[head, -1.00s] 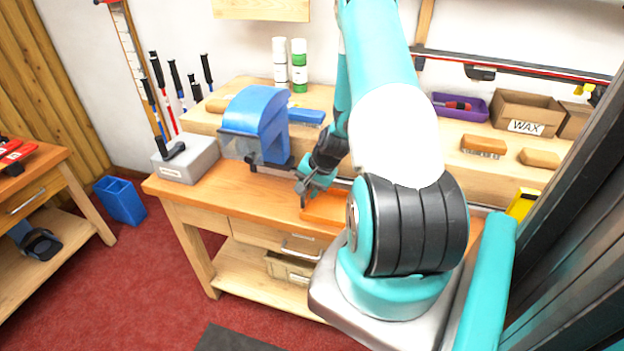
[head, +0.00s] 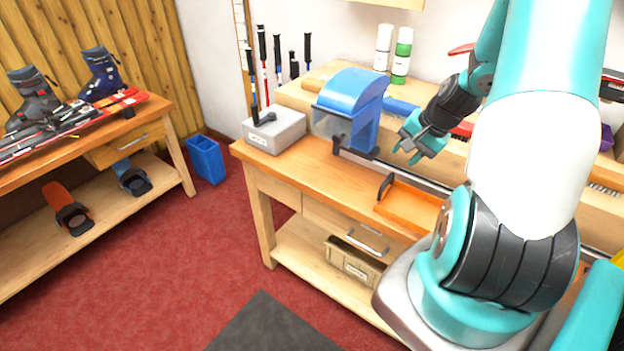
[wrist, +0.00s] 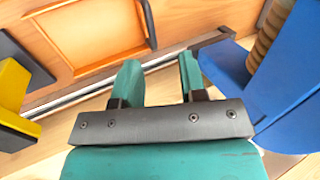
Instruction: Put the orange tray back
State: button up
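The orange tray (head: 412,207) lies flat on the wooden bench top near its front edge, with a dark handle at its left end. My arm hides its right part in the head view. In the wrist view the tray (wrist: 95,32) and its handle fill the top left. My gripper (head: 413,150) is raised behind and above the tray's left end, apart from it. In the wrist view its two teal fingers (wrist: 159,70) are spread with nothing between them.
A grey box (head: 275,130) sits at the bench's left end. A yellow object (wrist: 12,85) shows at left in the wrist view. A raised shelf runs behind.

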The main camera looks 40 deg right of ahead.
jog(key=w+a+r+n+g+y, duration=0.15)
jog(key=a+r+n, duration=0.4)
jog(key=a, duration=0.65)
jog(key=w+a+r+n+y, duration=0.1)
jog(key=w+a+r+n, duration=0.35)
jog(key=a, duration=0.75)
jog(key=s+a+r+n+g, duration=0.1)
jog(key=s+a+r+n, duration=0.3)
jog(key=s+a, duration=0.4)
jog(key=s+a+r+n+g, duration=0.2)
jog(key=s+a+r+n, duration=0.2)
jog(key=s+a+n, duration=0.3)
jog(key=shift+s+a, duration=0.65)
jog(key=shift+r, duration=0.1)
